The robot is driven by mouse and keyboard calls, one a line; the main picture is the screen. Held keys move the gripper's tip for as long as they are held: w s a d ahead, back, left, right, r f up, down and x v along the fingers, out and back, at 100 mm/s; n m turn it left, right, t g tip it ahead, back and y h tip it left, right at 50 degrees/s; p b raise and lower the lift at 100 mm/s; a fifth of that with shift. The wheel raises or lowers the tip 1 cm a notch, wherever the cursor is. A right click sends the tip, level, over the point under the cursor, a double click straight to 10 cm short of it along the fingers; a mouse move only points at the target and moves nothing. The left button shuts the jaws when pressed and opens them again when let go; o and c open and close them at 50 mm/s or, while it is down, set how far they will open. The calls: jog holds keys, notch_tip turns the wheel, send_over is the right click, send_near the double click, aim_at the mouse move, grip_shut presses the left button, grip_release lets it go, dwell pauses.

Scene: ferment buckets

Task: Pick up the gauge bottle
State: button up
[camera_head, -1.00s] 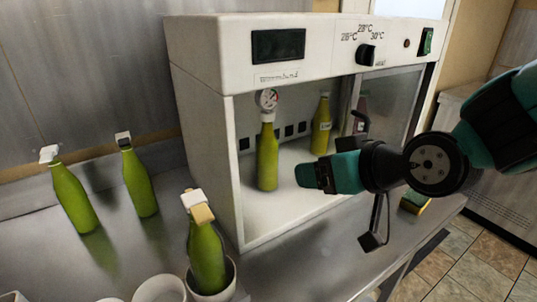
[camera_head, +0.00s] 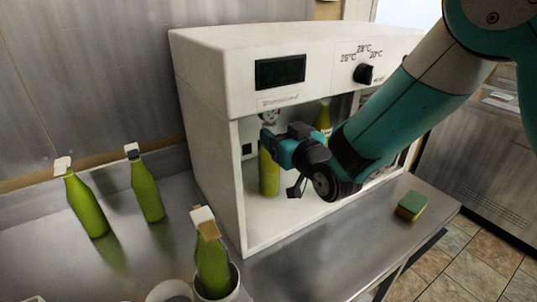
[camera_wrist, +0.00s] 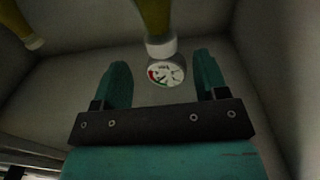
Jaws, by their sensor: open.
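The gauge bottle (camera_head: 268,174) is a green bottle with a round dial on top, standing inside the white warming cabinet near its left wall. My gripper (camera_head: 267,142) is at the cabinet's open front and hides part of the bottle's upper body in the head view. In the wrist view, the gauge dial (camera_wrist: 165,73) and white neck show between and just beyond the two teal fingertips of my gripper (camera_wrist: 163,75). The fingers are spread apart.
The white cabinet (camera_head: 215,75) surrounds the bottle. Another bottle (camera_head: 323,118) stands deeper inside, partly hidden by my arm; it also shows in the wrist view (camera_wrist: 15,22). Several green bottles stand left on the steel counter, one in a white cup (camera_head: 226,291). A sponge (camera_head: 411,205) lies right.

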aim_at(266, 123)
jog(key=p+x, duration=0.3)
jog(key=x, duration=0.3)
jog(key=shift+s+a, duration=0.1)
jog(key=shift+s, duration=0.05)
jog(key=shift+w+a, duration=0.2)
jog(key=shift+w, duration=0.2)
grip_shut()
jog(key=shift+r, duration=0.1)
